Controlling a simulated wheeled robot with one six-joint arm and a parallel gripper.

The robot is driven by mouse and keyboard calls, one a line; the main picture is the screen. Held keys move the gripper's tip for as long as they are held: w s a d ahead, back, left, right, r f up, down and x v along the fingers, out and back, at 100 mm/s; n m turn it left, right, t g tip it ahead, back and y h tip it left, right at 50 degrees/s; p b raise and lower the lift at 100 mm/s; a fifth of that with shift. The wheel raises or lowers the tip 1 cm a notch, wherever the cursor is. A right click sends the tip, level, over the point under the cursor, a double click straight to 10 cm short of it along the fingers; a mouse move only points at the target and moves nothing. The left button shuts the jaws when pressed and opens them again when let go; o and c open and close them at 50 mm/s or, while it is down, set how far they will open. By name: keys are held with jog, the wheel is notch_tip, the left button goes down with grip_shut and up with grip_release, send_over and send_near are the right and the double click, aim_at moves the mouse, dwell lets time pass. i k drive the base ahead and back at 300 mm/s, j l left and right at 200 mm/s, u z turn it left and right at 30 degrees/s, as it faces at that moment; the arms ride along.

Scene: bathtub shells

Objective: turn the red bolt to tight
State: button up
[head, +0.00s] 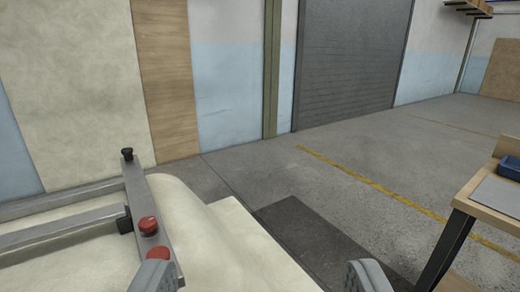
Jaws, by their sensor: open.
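Two red rounded pieces show at the lower left, on a grey metal bar (142,198). The upper one (148,225) looks like a bolt head or knob. The lower one (159,253) sits just nearer to me, partly covered by my left finger. I cannot tell which is the red bolt, nor how tight it is. My gripper (260,271) is open and empty, its fingertips wide apart at the bottom edge. Its left finger is close to the lower red piece in the picture; whether they touch is unclear.
The grey frame lies over a cream tub shell (185,200), with a black knob (127,154) at its far end. A wooden workbench (490,190) with a blue tray (510,168) stands at right. A dark mat (320,240) lies on open concrete floor.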

aim_at(147, 225)
jog(key=k+l+u, duration=0.15)
jog(key=k+u, duration=0.5)
jog(key=k, duration=0.15)
jog(key=i, duration=0.6)
jog(key=i+j+z, duration=0.1)
jog(key=i, duration=0.45)
